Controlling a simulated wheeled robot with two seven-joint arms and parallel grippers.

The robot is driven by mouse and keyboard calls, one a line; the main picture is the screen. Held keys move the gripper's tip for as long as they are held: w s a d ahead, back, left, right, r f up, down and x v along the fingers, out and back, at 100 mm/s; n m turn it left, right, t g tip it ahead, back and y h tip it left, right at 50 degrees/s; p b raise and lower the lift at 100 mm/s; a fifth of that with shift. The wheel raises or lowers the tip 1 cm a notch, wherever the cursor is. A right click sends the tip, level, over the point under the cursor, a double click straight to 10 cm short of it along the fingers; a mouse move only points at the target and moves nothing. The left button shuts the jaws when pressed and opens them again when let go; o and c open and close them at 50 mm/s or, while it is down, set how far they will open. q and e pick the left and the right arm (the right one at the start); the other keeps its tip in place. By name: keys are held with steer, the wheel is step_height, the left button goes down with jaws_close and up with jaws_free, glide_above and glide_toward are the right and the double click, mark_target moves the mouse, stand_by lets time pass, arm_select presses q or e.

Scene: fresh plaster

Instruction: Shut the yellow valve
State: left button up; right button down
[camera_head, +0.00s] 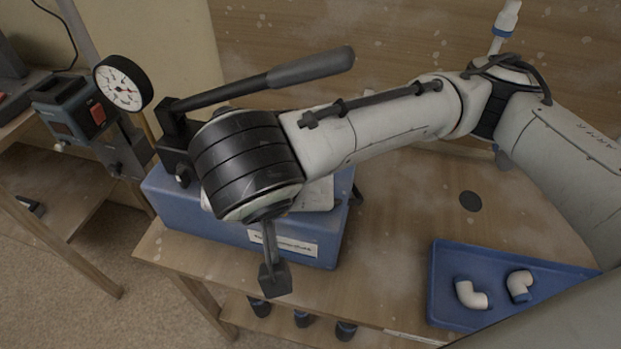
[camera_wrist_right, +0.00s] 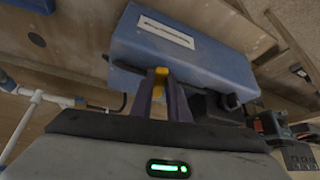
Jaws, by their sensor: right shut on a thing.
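In the right wrist view a yellow piece (camera_wrist_right: 161,74), which looks like the valve's handle, sits between the two fingers of my right gripper (camera_wrist_right: 161,88), in front of the blue box (camera_wrist_right: 180,60). The fingers are shut on it. In the head view my right gripper (camera_head: 274,279) hangs below its dark wrist, near the front of the blue box (camera_head: 213,222). No yellow shows there, so the valve is hidden or too small. How far the valve is turned cannot be told. My left gripper is not in view.
A black pump lever (camera_head: 268,83) and a round gauge (camera_head: 123,83) rise at the box's left end. A blue tray (camera_head: 448,283) with two white elbows lies at the right.

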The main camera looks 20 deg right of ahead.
steer(key=shift+w+a+m+h, duration=0.1)
steer(key=shift+a+m+h, duration=0.2)
steer(key=shift+m, duration=0.3)
steer(key=shift+w+a+m+g+h, duration=0.15)
steer(key=shift+a+m+g+h, duration=0.1)
steer(key=shift+m, duration=0.35)
steer(key=shift+w+a+m+g+h, duration=0.1)
steer(key=shift+a+m+g+h, duration=0.15)
steer(key=shift+m, duration=0.35)
steer(key=c, duration=1.8)
jaws_free()
steer(key=shift+o, duration=0.2)
steer(key=v, duration=1.2)
